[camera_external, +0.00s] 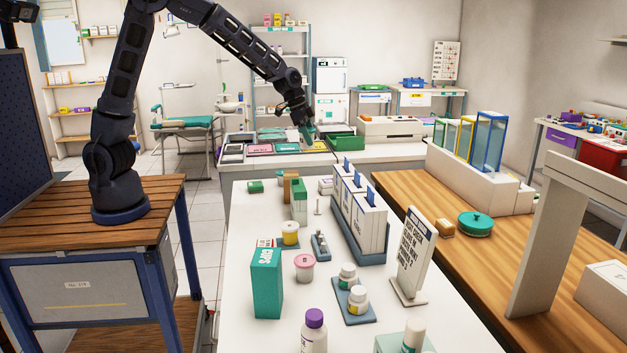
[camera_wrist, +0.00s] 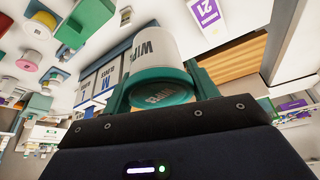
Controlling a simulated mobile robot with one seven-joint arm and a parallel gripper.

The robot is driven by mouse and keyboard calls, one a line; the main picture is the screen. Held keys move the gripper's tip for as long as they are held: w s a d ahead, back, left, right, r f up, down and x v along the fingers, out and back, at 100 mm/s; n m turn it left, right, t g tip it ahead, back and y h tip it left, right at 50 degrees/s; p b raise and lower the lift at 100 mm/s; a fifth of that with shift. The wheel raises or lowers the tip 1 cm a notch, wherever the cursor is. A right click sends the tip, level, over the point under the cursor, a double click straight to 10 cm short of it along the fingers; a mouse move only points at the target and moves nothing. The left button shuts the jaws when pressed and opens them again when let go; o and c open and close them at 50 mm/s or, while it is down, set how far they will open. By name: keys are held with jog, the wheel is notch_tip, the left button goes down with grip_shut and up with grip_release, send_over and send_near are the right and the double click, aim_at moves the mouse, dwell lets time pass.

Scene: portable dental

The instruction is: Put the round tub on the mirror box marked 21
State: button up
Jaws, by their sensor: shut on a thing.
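A white round tub with a teal lid (camera_wrist: 155,48), lettered as wipes, is between the fingers of my gripper (camera_wrist: 163,88) in the wrist view. The gripper is shut on it near the lid end. A purple-and-white label marked 21 (camera_wrist: 207,14) shows at the top of the wrist view, beyond the tub and to its right; the box itself is cut off by the frame edge. In the external view my gripper (camera_external: 308,130) is over the far counter; the tub is too small to make out there.
The far counter holds coloured trays (camera_external: 287,147) and a green box (camera_external: 346,142). A wooden counter (camera_external: 420,210) lies to the right.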

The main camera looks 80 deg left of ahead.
jog(key=w+a+r+n, duration=0.25)
jog(key=w+a, duration=0.65)
jog(key=w, duration=0.5)
jog(key=shift+m+y, duration=0.35)
jog(key=shift+y, duration=0.05)
jog(key=f, duration=1.9)
jog(key=shift+w+a+f, duration=0.15)
jog(key=shift+w+f, duration=0.05)
jog(key=shift+w, duration=0.05)
jog(key=shift+f, duration=0.15)
jog(key=o, duration=1)
